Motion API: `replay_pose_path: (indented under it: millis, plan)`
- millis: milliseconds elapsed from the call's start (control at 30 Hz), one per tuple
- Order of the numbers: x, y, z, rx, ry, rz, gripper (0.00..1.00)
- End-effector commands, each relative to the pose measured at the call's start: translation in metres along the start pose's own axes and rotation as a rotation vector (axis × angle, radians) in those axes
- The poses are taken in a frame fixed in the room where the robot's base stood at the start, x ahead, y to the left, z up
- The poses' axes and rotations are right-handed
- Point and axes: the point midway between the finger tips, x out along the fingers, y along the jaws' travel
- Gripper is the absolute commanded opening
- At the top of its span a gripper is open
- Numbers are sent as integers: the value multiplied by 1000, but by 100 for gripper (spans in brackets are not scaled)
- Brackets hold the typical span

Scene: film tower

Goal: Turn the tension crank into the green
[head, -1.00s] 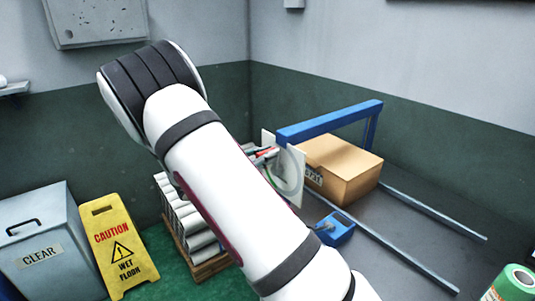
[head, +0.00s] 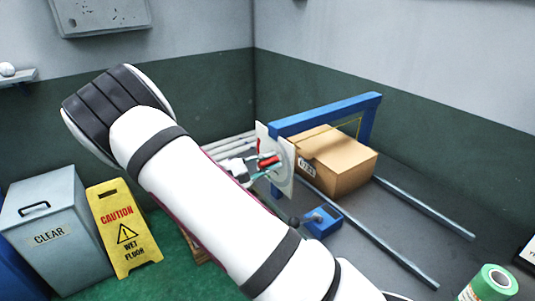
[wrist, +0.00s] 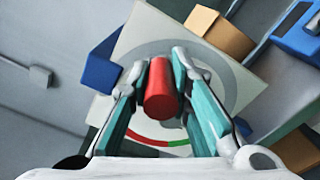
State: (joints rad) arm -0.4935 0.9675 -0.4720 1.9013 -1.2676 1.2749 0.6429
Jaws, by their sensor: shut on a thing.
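The crank's red handle (wrist: 161,92) stands out from a grey disc (wrist: 230,82) on a white square plate (wrist: 145,28) in the wrist view. My gripper (wrist: 160,62) is shut on the red handle, one finger on each side. Below the handle, a curved scale shows a red band (wrist: 146,138) and a short green band (wrist: 180,143); my fingers hide part of it, and I see no pointer. In the head view, the plate (head: 286,178) hangs at the near end of a blue frame (head: 325,112), with my gripper (head: 262,165) at the red handle (head: 268,162).
A cardboard box (head: 340,165) sits behind the plate, between metal rails (head: 425,208). A small blue block (head: 323,222) lies below the plate. A yellow wet-floor sign (head: 122,228) and a grey bin (head: 55,235) stand left. A green roll (head: 490,283) is at front right.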

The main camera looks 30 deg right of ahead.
Motion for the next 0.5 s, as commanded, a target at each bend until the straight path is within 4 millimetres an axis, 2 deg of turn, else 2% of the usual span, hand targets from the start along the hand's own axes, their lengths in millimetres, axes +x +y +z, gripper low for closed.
replay_pose_path:
  millis: [500]
  plan:
    - [-1, -38, 0, 485, 0, 0, 0]
